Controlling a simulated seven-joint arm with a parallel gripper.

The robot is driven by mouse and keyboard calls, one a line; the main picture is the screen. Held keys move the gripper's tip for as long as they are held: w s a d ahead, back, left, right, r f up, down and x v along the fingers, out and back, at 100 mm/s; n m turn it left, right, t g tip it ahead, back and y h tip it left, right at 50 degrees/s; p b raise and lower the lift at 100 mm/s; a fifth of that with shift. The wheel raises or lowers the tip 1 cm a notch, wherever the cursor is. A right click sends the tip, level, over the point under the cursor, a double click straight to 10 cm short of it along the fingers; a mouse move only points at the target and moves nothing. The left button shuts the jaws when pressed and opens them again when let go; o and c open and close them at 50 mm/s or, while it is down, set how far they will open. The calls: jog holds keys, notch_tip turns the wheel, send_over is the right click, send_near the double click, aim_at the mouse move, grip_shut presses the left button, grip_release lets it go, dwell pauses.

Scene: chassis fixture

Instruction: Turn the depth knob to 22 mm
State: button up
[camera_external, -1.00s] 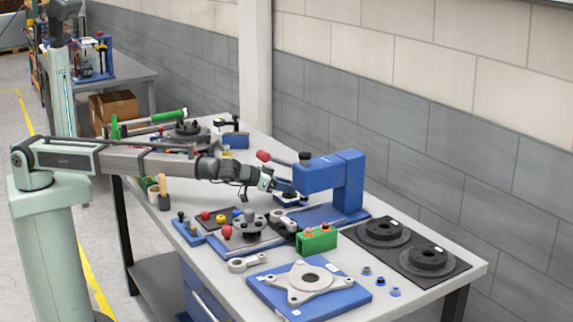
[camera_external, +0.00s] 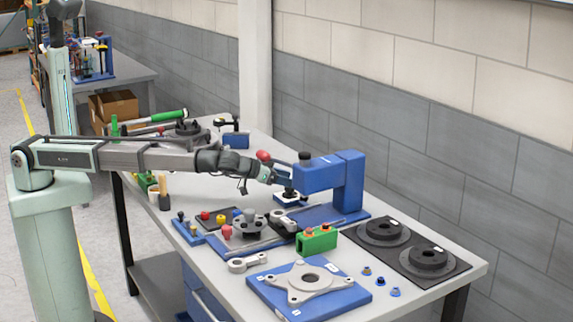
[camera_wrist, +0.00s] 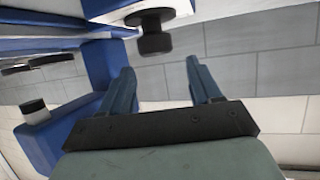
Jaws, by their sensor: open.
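The blue press (camera_external: 350,185) stands on the bench, with a black knob (camera_external: 305,156) on top of its head. My gripper (camera_external: 290,179) is at the left side of the press head, above a small pad with a white plate (camera_external: 287,197). In the wrist view my gripper (camera_wrist: 160,72) is open, its two blue fingers apart with nothing between them. A dark stepped round knob (camera_wrist: 153,42) shows just beyond the fingertips, between them in the picture and apart from them. I cannot tell whether this is the depth knob. No scale or reading is legible.
A red-ended handle (camera_external: 264,156) is close to my wrist. A green block with orange buttons (camera_external: 318,240), a blue fixture with a grey flange plate (camera_external: 305,284) and black discs (camera_external: 384,229) lie toward the front and right. The wall runs behind the bench.

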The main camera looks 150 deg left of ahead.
notch_tip(320, 180, up, 7)
jog(key=shift+r, duration=0.15)
dwell(0.7)
